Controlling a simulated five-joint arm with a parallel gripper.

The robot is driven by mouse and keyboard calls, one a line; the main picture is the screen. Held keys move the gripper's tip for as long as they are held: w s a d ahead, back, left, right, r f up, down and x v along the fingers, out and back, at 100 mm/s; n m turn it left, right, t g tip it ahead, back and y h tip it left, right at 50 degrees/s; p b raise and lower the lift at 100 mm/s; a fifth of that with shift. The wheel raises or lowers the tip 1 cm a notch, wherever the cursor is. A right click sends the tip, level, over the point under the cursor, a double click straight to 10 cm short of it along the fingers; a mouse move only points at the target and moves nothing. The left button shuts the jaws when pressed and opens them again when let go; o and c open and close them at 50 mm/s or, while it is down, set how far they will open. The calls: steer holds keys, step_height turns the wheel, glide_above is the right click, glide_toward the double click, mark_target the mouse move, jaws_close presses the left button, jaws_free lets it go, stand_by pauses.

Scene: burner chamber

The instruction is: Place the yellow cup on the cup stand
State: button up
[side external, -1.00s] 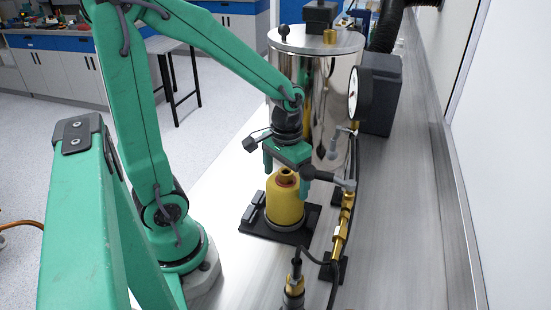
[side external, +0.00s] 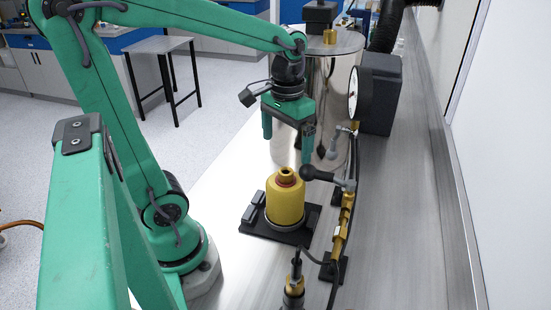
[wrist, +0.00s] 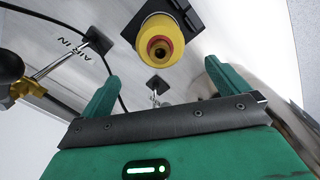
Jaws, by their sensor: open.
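The yellow cup (side external: 285,202) stands upright on the black cup stand (side external: 251,229) on the bench in the side external view. Its top narrows to a neck with an orange-brown ring and a dark opening. The cup also shows in the wrist view (wrist: 160,42), beyond the fingertips, with part of the black stand (wrist: 187,14) behind it. My gripper (side external: 287,148) is open and empty, above the cup and apart from it, fingers pointing down. Both green fingers show in the wrist view (wrist: 157,80) with nothing between them.
A black-handled valve (side external: 318,174) on brass piping (side external: 342,222) stands close to the right of the cup. A shiny metal cylinder (side external: 338,95) and a black box with a gauge (side external: 380,95) stand behind. The bench left of the stand is clear.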

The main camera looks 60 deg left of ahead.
stand_by(0.5)
steer(key=s+d+r+m+t, duration=0.2)
steer(key=s+d+m+t, duration=0.1)
steer(key=s+t, duration=0.2)
steer(key=shift+d+r+t, duration=0.25)
steer(key=shift+r+t, duration=0.05)
steer(key=shift+r, duration=0.05)
stand_by(1.4)
